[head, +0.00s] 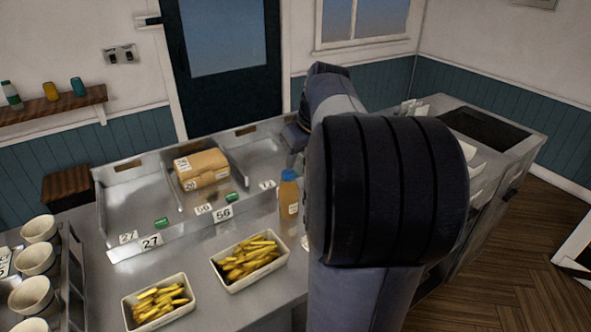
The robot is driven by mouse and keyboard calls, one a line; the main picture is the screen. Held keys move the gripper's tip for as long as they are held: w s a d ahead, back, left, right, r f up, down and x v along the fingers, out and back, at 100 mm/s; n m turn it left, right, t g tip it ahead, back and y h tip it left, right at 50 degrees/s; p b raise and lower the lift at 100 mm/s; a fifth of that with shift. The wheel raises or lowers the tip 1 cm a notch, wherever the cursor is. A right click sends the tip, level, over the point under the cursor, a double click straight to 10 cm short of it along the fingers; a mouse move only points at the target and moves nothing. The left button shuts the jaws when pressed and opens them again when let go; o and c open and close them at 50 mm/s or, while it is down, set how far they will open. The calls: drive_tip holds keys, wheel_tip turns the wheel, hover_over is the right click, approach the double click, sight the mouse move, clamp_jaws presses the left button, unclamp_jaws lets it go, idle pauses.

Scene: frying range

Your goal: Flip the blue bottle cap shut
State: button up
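An orange bottle (288,198) with a pale label stands upright on the steel counter, just left of my arm. Its blue cap (289,175) is on top. The cap is too small in the head view to tell whether its lid is open or shut. My arm fills the right-centre of the view, and its far end comes down behind and just above the bottle. My gripper (296,137) shows only as a small dark blue-grey part there. Its fingers cannot be made out, nor whether it touches the cap.
Two trays of fries (246,283) sit in front of the bottle. Behind is a steel divided bin (130,250) with a cardboard box (202,169) and number cards. White cups (37,258) stand in a rack at left. A counter with a dark inset (487,128) is at right.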

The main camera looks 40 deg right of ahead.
sight(293, 178)
drive_tip(key=x, duration=0.7)
drive_tip(key=shift+r+p, duration=0.1)
drive_tip(key=shift+p, duration=0.2)
clamp_jaws()
